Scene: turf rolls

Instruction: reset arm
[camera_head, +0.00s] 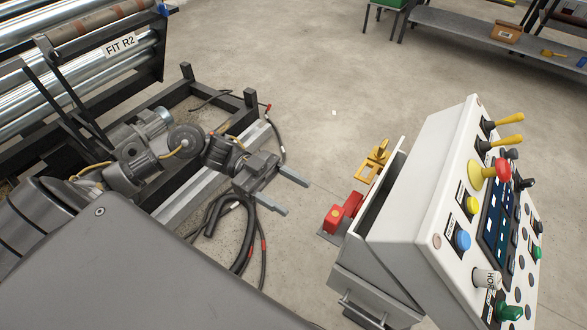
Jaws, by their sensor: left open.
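My left arm comes in from the left, and its gripper (282,192) is open and empty. Its two grey fingers point right, toward the control console, and hang over the concrete floor apart from anything. My right gripper does not show.
A tilted white control console (415,215) with buttons, yellow levers and a red mushroom button (502,171) stands at the right. A roller machine (90,60) marked "FIT R2" is at the left. Black cables (240,240) lie below my gripper. The middle floor (290,70) is clear.

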